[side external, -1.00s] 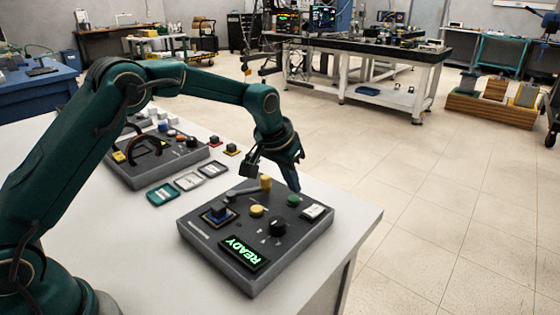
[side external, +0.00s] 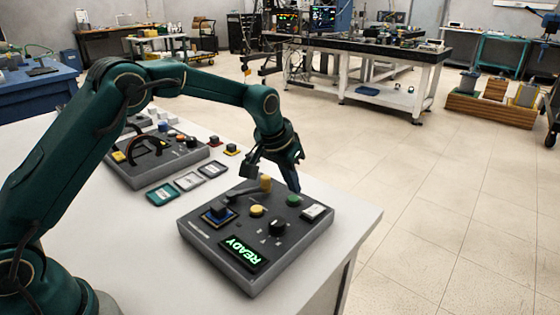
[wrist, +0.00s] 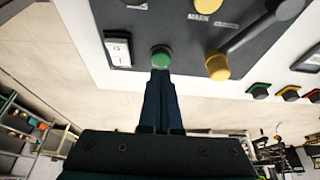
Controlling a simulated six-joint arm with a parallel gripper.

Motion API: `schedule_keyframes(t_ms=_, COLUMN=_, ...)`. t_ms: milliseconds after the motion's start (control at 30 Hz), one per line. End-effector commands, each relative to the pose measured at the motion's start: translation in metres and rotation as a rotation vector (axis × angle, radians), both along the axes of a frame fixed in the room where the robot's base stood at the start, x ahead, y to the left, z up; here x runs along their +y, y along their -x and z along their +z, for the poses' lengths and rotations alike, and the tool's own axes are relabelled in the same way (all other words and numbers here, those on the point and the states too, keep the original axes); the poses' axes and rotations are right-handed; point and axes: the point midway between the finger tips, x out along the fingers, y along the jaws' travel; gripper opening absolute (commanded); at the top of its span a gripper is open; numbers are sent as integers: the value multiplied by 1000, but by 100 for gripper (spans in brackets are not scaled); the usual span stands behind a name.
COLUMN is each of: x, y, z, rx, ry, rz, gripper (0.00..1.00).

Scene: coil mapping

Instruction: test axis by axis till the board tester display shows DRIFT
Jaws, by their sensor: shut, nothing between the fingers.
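The board tester (side external: 203,262) is a dark grey box at the front of the white table. Its display (side external: 240,251) reads READY in green letters. On its top are a green button (side external: 293,200), a yellow button (side external: 256,211), a black rotary knob (side external: 277,229), a yellow-tipped lever (side external: 265,183) and a white rocker switch (side external: 312,212).
A second grey panel (side external: 140,178) with a black arch stands farther back on the table. Several flat cards (side external: 188,182) lie between the two panels. The table (side external: 345,212) is clear right of the tester.

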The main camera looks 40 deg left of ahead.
Motion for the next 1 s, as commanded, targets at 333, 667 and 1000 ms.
schedule_keyframes(t_ms=333, x=0, y=0, z=-11, rx=3, ry=0, rz=0, gripper=0)
schedule_keyframes(t_ms=667, x=0, y=0, z=-16, rx=1, ry=0, rz=0, gripper=0)
schedule_keyframes(t_ms=1000, x=0, y=0, z=-16, rx=1, ry=0, rz=0, gripper=0)
